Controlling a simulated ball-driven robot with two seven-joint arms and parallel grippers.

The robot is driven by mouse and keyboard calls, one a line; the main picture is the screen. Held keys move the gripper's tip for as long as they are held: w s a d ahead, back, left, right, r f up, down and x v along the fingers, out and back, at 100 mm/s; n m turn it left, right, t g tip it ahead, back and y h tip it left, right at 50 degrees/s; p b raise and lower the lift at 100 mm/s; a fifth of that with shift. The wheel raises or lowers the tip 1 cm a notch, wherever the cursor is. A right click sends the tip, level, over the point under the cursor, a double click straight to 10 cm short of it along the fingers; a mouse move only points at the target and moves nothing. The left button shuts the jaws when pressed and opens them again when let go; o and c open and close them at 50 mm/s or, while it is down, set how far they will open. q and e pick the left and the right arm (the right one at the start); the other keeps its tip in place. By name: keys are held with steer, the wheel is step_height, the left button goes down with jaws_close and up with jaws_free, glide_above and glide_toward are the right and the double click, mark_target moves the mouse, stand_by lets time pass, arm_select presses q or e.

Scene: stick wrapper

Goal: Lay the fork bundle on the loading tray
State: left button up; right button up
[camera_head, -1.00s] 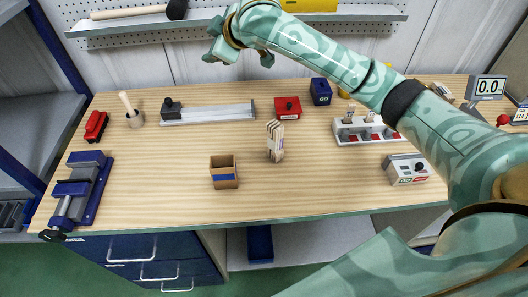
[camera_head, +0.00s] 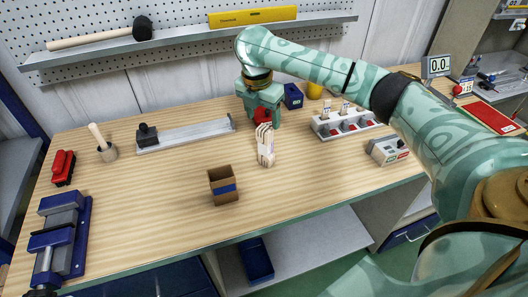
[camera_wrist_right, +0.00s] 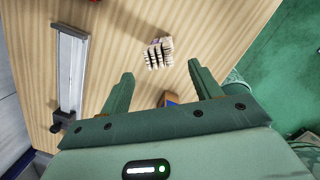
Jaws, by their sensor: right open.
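The fork bundle (camera_head: 265,150) is a pale wooden cluster with a band around it, on the middle of the wooden table. It also shows in the right wrist view (camera_wrist_right: 158,50), a little beyond the fingertips. My right gripper (camera_head: 262,112) hangs just behind the bundle in the head view. In the wrist view its two fingers (camera_wrist_right: 160,70) are wide apart with nothing between them. A long grey metal tray (camera_head: 190,131) with a black block at its left end, probably the loading tray, lies at the back left. My left gripper is not in view.
A red box (camera_head: 262,117) is partly hidden by my right gripper. A switch rack (camera_head: 345,122) and a grey control box (camera_head: 387,150) stand right.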

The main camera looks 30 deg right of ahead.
mark_target(265, 137)
steer(key=f, duration=0.2)
steer(key=f+b, duration=0.1)
steer(key=f, duration=0.1)
steer(key=shift+w+d, duration=0.15)
steer(key=shift+d, duration=0.25)
steer(key=f+b, duration=0.2)
steer(key=f, duration=0.1)
steer(key=f+b, duration=0.1)
steer(key=f, duration=0.1)
steer(key=shift+w+d+f, duration=0.1)
steer(key=shift+w+d, duration=0.1)
steer(key=shift+d, duration=0.1)
steer(key=shift+f, duration=0.1)
steer(key=shift+r, duration=0.2)
steer(key=shift+c, duration=0.3)
steer(key=c, duration=1.1)
steer(key=shift+r, duration=0.1)
